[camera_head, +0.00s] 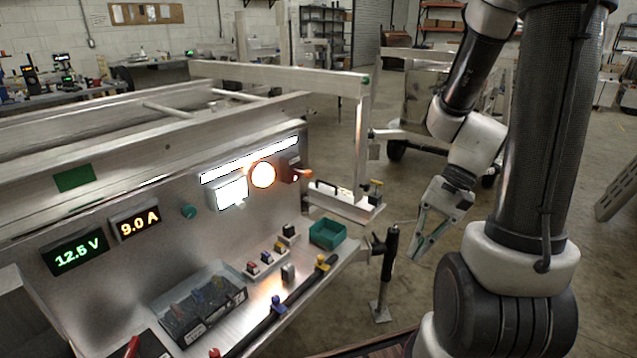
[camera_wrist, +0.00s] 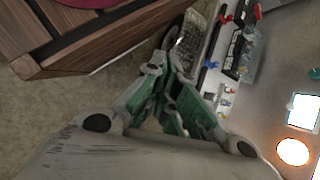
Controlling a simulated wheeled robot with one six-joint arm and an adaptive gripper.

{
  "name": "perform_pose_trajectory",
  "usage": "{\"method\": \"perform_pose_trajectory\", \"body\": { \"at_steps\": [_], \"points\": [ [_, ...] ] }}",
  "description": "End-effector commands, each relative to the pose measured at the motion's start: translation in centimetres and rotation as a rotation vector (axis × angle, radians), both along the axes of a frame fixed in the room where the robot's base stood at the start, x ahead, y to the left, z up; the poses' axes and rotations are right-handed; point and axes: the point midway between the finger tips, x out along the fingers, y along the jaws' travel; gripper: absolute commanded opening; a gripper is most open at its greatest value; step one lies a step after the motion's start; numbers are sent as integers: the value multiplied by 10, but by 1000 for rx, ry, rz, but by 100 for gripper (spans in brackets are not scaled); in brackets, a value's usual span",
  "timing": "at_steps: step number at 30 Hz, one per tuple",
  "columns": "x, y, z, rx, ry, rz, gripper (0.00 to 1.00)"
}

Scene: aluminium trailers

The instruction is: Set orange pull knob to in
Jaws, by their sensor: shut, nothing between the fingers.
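A small orange knob (camera_head: 304,174) sticks out from a dark box (camera_head: 290,166) at the right end of the upright aluminium panel in the head view. It is small there, and how far it is pulled out is hard to tell. I cannot make it out in the wrist view. My gripper (camera_head: 417,254) hangs in open air to the right of the panel and lower than the knob, well apart from it. In the wrist view my gripper (camera_wrist: 174,72) has its green-padded fingers together, with nothing held.
A round glowing orange lamp (camera_head: 262,175) and a bright white lamp (camera_head: 231,192) sit left of the knob. Below are a shelf with a green bin (camera_head: 327,234) and several switches. A black-handled post (camera_head: 389,250) stands between my gripper and the shelf.

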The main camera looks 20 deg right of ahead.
Motion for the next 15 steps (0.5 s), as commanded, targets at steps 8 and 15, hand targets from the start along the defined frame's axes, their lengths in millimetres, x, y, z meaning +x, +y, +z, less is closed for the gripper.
{"method": "perform_pose_trajectory", "body": {
  "at_steps": [8, 15],
  "points": [
    [81, 61, -46, 510, 276, -680, 0],
    [218, 40, -60, 896, 262, -1271, 0]
  ]
}}
